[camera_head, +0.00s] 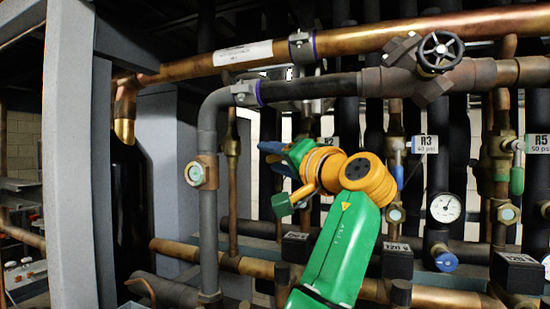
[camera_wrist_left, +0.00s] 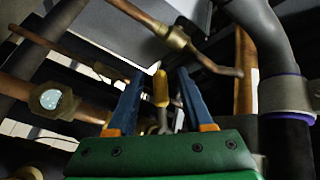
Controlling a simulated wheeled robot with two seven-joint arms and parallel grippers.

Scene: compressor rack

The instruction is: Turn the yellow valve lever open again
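The yellow valve lever (camera_wrist_left: 160,88) shows in the left wrist view as a short upright yellow handle. It stands between the two blue fingers of my left gripper (camera_wrist_left: 161,75), with a visible gap on both sides. Whether it lies at fingertip depth or beyond is hard to tell. I cannot make out the yellow lever in the head view. My right gripper is not in view.
A grey bent pipe (camera_head: 208,130) with a sight glass (camera_head: 195,173) stands left of the gripper. A copper pipe (camera_head: 350,40) and a handwheel (camera_head: 440,52) are above. A gauge (camera_head: 445,208) is to the right. In the wrist view a brass fitting (camera_wrist_left: 178,38) is close above the fingers.

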